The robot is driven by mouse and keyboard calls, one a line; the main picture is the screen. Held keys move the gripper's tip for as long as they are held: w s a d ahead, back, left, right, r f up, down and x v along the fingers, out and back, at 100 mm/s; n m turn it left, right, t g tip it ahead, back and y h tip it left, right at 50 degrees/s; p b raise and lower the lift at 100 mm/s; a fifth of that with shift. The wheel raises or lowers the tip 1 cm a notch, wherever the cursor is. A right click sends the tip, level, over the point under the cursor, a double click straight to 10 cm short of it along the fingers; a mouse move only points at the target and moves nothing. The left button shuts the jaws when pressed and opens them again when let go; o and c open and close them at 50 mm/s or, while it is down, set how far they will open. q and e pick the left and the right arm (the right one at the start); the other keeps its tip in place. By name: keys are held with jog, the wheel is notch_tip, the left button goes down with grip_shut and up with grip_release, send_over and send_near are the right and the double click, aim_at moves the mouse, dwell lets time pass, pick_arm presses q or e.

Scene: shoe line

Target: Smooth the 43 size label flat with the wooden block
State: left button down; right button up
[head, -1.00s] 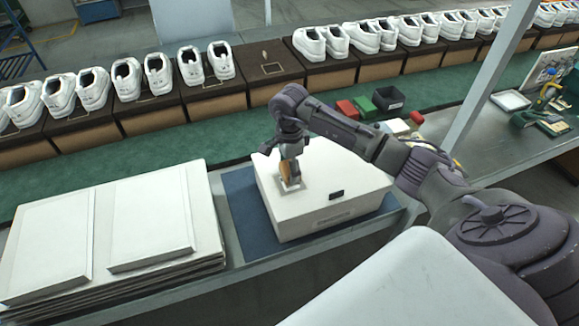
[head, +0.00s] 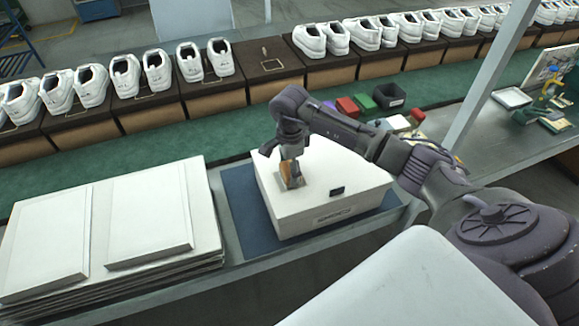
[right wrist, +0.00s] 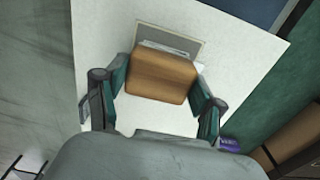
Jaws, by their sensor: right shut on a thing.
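My right gripper (head: 291,162) is shut on the wooden block (right wrist: 162,76) and holds it low over the top of a white shoe box (head: 345,170). A thin pale strip, likely the size label (right wrist: 172,47), shows past the block's far edge. The block hides most of it, so the number cannot be read. I cannot tell whether the block touches the label. My left gripper is not in view.
The box stands on a blue mat (head: 240,200). A small dark object (head: 337,191) lies on its lid. Stacked white boards (head: 140,230) lie at the left. Red (head: 347,107), green and black bins stand behind. White shoes line the conveyor at the back.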

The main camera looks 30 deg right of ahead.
jog(key=shift+s+a+p, duration=0.2)
jog(key=shift+s+p, duration=0.1)
jog(key=shift+s, duration=0.65)
jog(key=shift+s+a+p, duration=0.2)
jog(key=shift+s+p, duration=0.1)
jog(key=shift+s, duration=0.6)
jog(key=shift+w+f+b, duration=0.1)
jog(key=shift+f+b, duration=0.1)
jog(key=shift+b, duration=0.35)
jog(key=w+b, duration=0.2)
jog(key=shift+w+d+f, duration=0.1)
jog(key=shift+w+d, duration=0.2)
jog(key=shift+w, duration=0.1)
jog(key=shift+w+d+b, duration=0.1)
jog(key=shift+w+b, duration=0.25)
jog(key=shift+b, duration=0.05)
jog(key=shift+r, duration=0.2)
jog(key=shift+w+d+r+p, duration=0.1)
jog(key=shift+w+r+p, duration=0.05)
jog(key=shift+r+p, duration=1.5)
jog(key=shift+r, duration=1.35)
